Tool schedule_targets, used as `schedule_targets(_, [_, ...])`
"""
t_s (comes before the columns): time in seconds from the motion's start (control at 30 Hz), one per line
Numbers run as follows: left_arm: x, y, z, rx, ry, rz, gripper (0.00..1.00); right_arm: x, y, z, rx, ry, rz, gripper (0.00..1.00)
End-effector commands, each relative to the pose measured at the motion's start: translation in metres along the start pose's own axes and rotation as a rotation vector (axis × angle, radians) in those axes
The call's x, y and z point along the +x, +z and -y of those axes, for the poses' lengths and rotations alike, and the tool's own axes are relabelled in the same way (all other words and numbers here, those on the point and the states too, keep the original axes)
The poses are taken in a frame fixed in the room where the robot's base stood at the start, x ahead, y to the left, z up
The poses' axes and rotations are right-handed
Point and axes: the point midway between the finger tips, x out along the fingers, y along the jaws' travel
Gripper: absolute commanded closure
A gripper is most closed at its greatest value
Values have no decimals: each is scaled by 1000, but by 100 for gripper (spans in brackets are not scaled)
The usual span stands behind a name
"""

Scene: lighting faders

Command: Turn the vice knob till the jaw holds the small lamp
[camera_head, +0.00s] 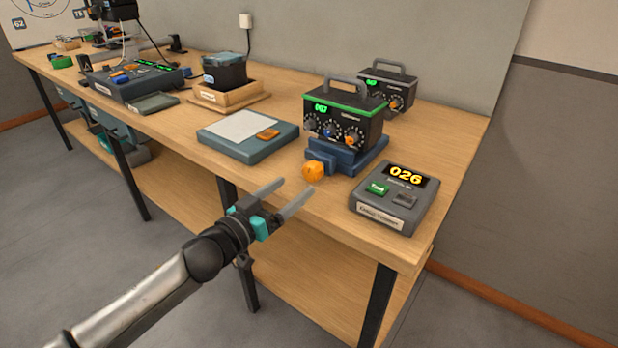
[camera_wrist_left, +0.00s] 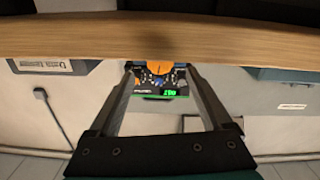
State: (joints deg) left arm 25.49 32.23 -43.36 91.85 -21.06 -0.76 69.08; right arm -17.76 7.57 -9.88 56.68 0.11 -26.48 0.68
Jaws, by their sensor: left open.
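An orange knob (camera_head: 313,170) sticks out from the front of a blue vice (camera_head: 343,160) near the table's front edge. A dark box with a green rim, dials and a lit display (camera_head: 345,115) stands at the vice. I cannot make out a separate small lamp, or whether the jaw touches anything. My left gripper (camera_head: 297,186) is open and empty, its fingers pointing at the knob from in front of the table edge. In the left wrist view, the knob (camera_wrist_left: 160,67) shows upside down between the fingertips, apart from them. My right gripper is not in view.
A grey unit reading 026 (camera_head: 395,197) stands right of the vice. A blue-grey pad with a white sheet (camera_head: 248,135) lies to the left. A second dialled box (camera_head: 388,85) stands behind. The wooden table (camera_head: 455,150) has bare room at right.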

Motion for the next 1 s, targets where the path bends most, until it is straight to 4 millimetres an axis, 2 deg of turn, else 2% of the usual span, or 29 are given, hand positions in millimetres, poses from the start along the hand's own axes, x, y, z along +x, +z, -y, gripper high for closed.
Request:
schedule_targets(0.1, [19,0,0,2,0,-2,17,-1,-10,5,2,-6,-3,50])
schedule_targets(0.3, [45,1,0,2,0,-1,17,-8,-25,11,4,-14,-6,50])
schedule_targets(0.5, [62,1,0,0,0,0,17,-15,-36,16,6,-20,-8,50])
schedule_targets(0.7, [70,0,0,0,0,0,17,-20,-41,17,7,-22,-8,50])
schedule_targets(1.0, [70,0,0,0,0,1,17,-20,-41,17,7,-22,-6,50])
